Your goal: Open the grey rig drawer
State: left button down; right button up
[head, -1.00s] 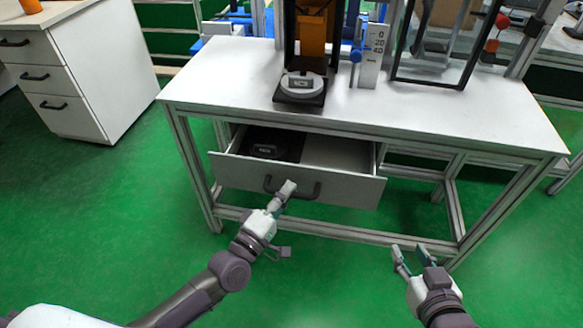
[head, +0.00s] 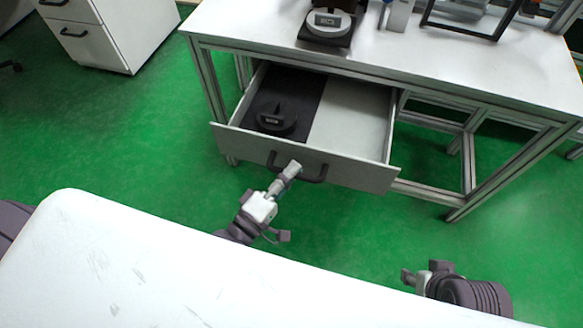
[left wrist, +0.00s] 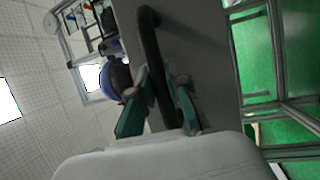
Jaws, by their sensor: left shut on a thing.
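The grey rig drawer (head: 345,174) stands pulled well out from under the white-topped bench. Its dark bar handle (head: 313,179) runs across its front. My left gripper (head: 292,169) is shut on the handle, near its left end in the head view. In the left wrist view the handle (left wrist: 150,45) passes between the teal fingers of the left gripper (left wrist: 160,98). My right gripper (head: 418,276) is apart from the drawer, low at the right over the floor; its finger opening is not clear.
Inside the drawer, a dark round device (head: 276,121) sits on a black mat (head: 292,88); the right part is bare. The bench (head: 440,50) carries a scale (head: 328,22). A white cabinet (head: 110,35) stands at left. Green floor is clear in front.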

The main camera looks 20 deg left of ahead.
pick_arm(q)
jog(key=c, duration=1.1)
grip_release()
jog(key=shift+c, duration=0.2)
jog(key=v, duration=1.2)
